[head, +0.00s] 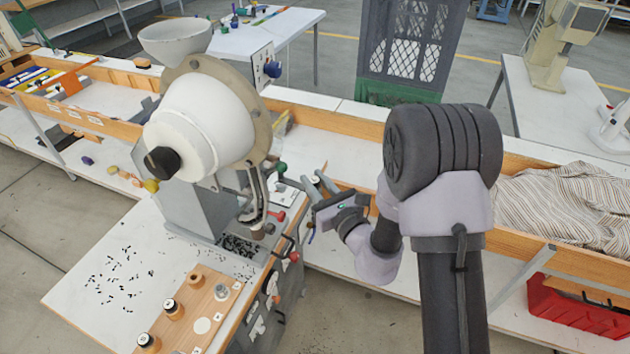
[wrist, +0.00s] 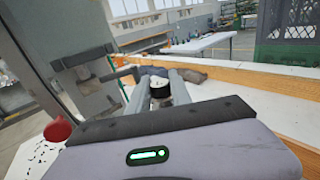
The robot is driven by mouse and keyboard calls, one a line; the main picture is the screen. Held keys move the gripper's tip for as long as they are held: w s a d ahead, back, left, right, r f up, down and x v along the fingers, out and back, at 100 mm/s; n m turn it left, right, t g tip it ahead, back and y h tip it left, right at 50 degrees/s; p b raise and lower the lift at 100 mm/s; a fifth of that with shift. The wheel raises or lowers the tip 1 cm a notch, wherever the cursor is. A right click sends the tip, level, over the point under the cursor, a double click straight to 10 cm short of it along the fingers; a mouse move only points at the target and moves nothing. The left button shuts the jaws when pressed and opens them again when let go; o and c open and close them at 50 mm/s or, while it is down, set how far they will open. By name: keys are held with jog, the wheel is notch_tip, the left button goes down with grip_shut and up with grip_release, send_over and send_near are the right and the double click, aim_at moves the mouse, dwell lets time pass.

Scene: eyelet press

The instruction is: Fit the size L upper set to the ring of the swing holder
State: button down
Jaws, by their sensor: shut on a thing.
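My gripper (head: 313,184) is just right of the eyelet press (head: 205,125) in the head view. In the wrist view its two grey fingers (wrist: 160,92) are shut on a small dark cylinder with a pale top (wrist: 159,84), which looks like an upper set. Its size mark cannot be read. A dark bar (wrist: 120,74) sticks out from the press towards the fingers, apparently part of the swing holder; its ring cannot be made out clearly. In the head view the held piece is too small to tell apart from the fingertips.
A wooden board (head: 180,325) with several sets stands on the press table at the lower left. Small dark eyelets (head: 115,275) lie scattered there. A red knob (wrist: 57,130) is close left of my gripper. The wood-edged bench (head: 335,130) runs behind; striped cloth (head: 560,200) lies right.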

aim_at(315, 181)
jog(key=shift+f+b, duration=0.65)
jog(key=shift+f, duration=0.15)
jog(key=c, duration=1.1)
grip_release()
notch_tip(315, 181, up, 5)
jog(key=p, duration=0.4)
jog(key=shift+r, duration=0.1)
jog(key=shift+f, duration=0.2)
